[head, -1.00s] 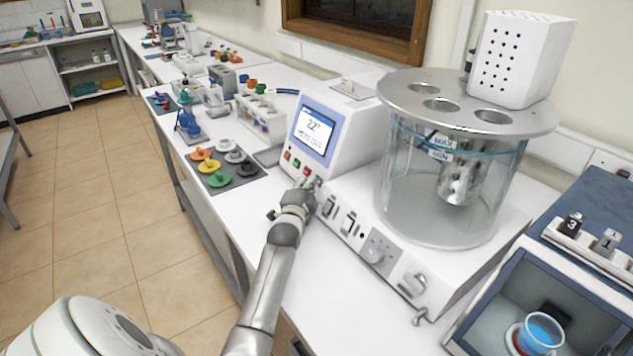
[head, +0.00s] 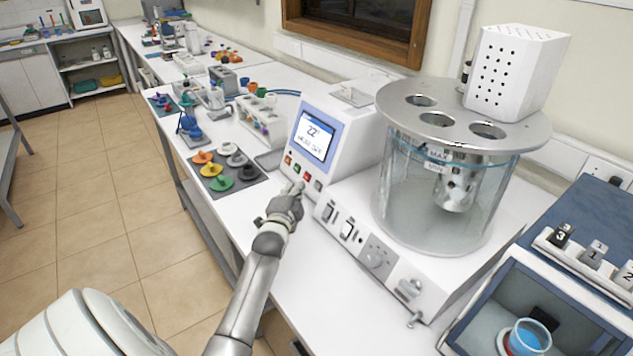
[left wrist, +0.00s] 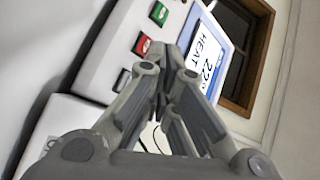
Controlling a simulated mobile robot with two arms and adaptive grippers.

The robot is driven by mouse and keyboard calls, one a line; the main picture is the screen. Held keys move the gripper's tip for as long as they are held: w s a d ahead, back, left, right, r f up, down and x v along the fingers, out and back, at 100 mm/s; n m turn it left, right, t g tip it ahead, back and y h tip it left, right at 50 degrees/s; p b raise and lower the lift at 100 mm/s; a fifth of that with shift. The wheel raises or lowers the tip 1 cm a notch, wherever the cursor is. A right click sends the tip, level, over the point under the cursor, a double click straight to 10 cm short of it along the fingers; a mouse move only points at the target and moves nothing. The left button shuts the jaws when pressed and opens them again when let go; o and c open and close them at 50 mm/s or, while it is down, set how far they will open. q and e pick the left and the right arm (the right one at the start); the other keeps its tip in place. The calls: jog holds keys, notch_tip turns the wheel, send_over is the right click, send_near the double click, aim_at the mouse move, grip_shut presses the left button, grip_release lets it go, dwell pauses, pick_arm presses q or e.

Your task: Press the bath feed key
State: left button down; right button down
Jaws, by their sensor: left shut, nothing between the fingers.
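The bath control unit (head: 352,135) has a lit screen (head: 314,136) showing 22 and a line of small text. In the wrist view, the word HEAT shows on the screen (left wrist: 208,58). Below the screen is a row of small keys: orange (head: 288,160), green (head: 297,168), red (head: 307,176) and dark (head: 318,185). I cannot read any key label, so I cannot tell which is the feed key. My left gripper (head: 297,188) is shut and empty, its tips just in front of the keys' lower edge. The wrist view shows the fingertips (left wrist: 165,72) close to the red and dark keys; contact is unclear. My right gripper is out of view.
The glass bath (head: 435,190) with its metal lid stands right of the keys, above a panel of switches and a knob (head: 377,255). A blue-topped box (head: 590,225) stands at far right. A grey mat (head: 243,185) with coloured pieces lies left. The bench front is clear.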

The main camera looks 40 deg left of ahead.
pick_arm(q)
jog(key=shift+s+a+r+p, duration=0.2)
jog(key=shift+s+p, duration=0.1)
jog(key=shift+s, duration=0.2)
jog(key=shift+s+a+r+p, duration=0.1)
jog(key=shift+s+r+p, duration=0.15)
jog(key=shift+s, duration=0.2)
jog(key=shift+f, duration=0.1)
